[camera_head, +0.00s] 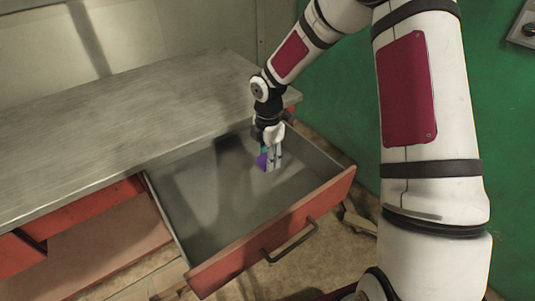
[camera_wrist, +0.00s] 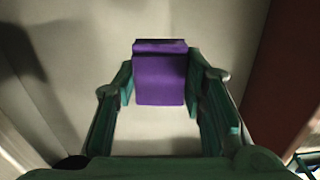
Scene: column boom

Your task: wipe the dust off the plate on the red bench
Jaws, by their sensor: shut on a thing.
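The red bench has a bare grey worktop (camera_head: 110,120) on the left in the head view. Its drawer (camera_head: 270,228) stands open with a red front. My gripper (camera_head: 267,163) reaches down into the drawer near its back right part. It is shut on a purple block (camera_head: 262,160), which also shows between the two fingers in the wrist view (camera_wrist: 160,78). I cannot tell whether the block touches the drawer floor. No plate and no dust can be made out in either view.
The drawer's grey floor (camera_head: 200,190) looks otherwise empty. A dark handle (camera_head: 288,243) sticks out from the drawer front. A green wall (camera_head: 345,110) stands behind on the right. The worktop is clear.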

